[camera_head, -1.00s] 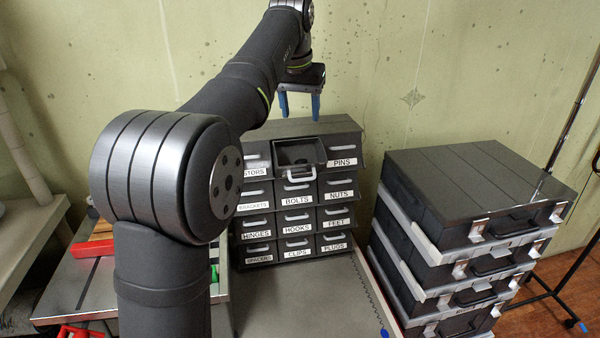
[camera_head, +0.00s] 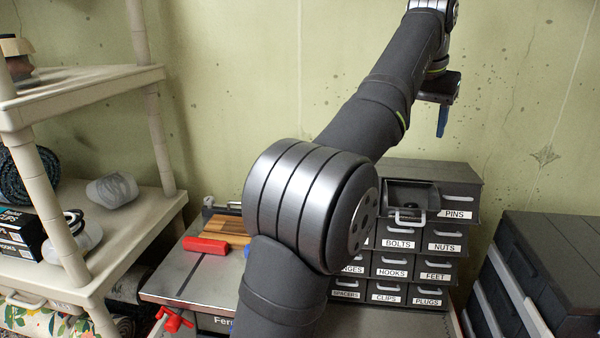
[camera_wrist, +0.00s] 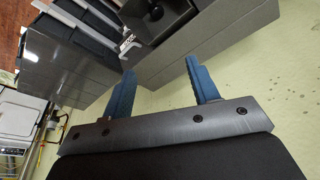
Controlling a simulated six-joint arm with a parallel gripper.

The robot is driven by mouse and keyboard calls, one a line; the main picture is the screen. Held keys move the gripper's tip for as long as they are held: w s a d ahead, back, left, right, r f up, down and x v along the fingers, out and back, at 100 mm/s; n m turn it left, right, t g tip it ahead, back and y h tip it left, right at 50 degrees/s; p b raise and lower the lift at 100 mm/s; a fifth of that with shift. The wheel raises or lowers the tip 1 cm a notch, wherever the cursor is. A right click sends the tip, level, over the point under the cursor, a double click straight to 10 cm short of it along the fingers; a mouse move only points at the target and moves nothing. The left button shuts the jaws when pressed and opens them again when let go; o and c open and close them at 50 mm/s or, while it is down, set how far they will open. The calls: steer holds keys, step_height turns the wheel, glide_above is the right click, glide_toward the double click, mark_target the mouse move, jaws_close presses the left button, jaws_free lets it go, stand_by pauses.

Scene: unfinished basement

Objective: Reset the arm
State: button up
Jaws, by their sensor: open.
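My gripper (camera_head: 441,121) is up in front of the green wall, above the small-parts drawer cabinet (camera_head: 455,170). In the wrist view its two blue fingers (camera_wrist: 160,85) stand apart with nothing between them. In the body camera view only one blue finger shows clearly. My arm crosses the view from the bottom middle to the top right and hides the left part of the cabinet.
Dark stacked cases (camera_head: 560,260) stand to the right of the cabinet. A beige shelf unit (camera_head: 90,85) stands at the far left. The wall around the gripper is clear.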

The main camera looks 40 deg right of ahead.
steer(key=d+x, duration=0.1)
steer(key=x, duration=0.6)
steer(key=shift+w+f, duration=0.2)
steer(key=shift+f, duration=0.1)
stand_by(0.4)
